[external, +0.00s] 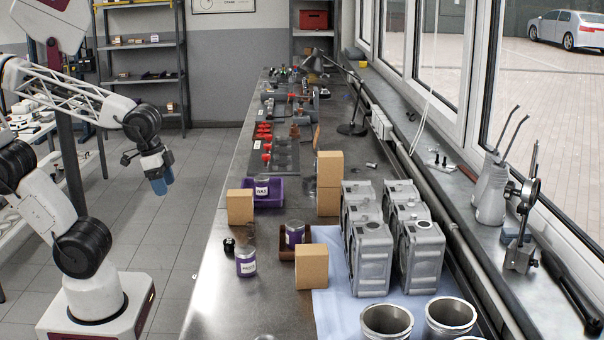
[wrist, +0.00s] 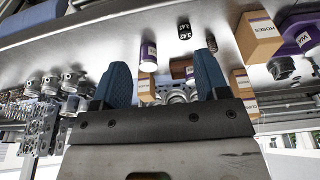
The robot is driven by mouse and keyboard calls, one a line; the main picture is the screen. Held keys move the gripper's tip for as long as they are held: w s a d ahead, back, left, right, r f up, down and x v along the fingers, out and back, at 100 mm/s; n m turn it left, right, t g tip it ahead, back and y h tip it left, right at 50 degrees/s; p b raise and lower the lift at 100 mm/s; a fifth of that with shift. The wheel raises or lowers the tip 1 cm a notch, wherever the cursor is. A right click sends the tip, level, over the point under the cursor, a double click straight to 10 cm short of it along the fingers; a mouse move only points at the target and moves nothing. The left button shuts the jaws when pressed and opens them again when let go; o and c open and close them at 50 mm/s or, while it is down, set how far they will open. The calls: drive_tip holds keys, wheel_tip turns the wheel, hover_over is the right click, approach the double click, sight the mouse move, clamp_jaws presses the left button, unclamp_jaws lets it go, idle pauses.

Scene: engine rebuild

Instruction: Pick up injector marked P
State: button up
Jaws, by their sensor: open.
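I cannot pick out an injector marked P in either view; no such letter is readable. My gripper (external: 158,180) hangs over the floor to the left of the workbench in the external view, apart from everything on the bench. In the wrist view my gripper (wrist: 161,62) shows two blue fingers spread wide, with nothing held between them. Beyond the fingers is the bench top (wrist: 110,45), seen tilted and at a distance. Several red-topped parts (external: 266,146) stand in a row on dark plates farther back on the bench; their markings are too small to read.
Purple-labelled jars (external: 246,263), a purple bin (external: 269,196), cardboard boxes (external: 311,266) and grey metal housings (external: 423,250) crowd the near bench. A black cylinder (wrist: 184,32) and several metal parts (wrist: 72,82) show in the wrist view. A lamp (external: 352,128) stands farther back.

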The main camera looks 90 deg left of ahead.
drive_tip(key=w+v, duration=0.1)
drive_tip(key=v, duration=0.4)
drive_tip(key=w+a+r+m+y, duration=0.3)
drive_tip(key=w+a+m+y, duration=0.1)
drive_tip(key=w+a, duration=0.75)
drive_tip(key=w+a+r+m+y, duration=0.1)
drive_tip(key=w+a+m+y, duration=0.7)
drive_tip(key=w+a, duration=1.85)
drive_tip(key=w+a+f+m+y, duration=0.15)
drive_tip(key=w+a+m, duration=0.25)
drive_tip(key=a, duration=0.6)
drive_tip(key=w+a+f+m, duration=0.3)
drive_tip(key=w+a+m, duration=0.1)
drive_tip(key=a, duration=0.5)
wheel_tip(320, 180, down, 18)
drive_tip(key=shift+s+a+f, duration=0.1)
drive_tip(key=shift+f, duration=0.05)
drive_tip(key=shift+w+a+f+g, duration=0.1)
drive_tip(key=shift+a+f+g, duration=0.1)
drive_tip(key=shift+a, duration=0.35)
drive_tip(key=shift+w+a+f+g, duration=0.1)
drive_tip(key=shift+a+f, duration=0.15)
drive_tip(key=shift+a, duration=0.25)
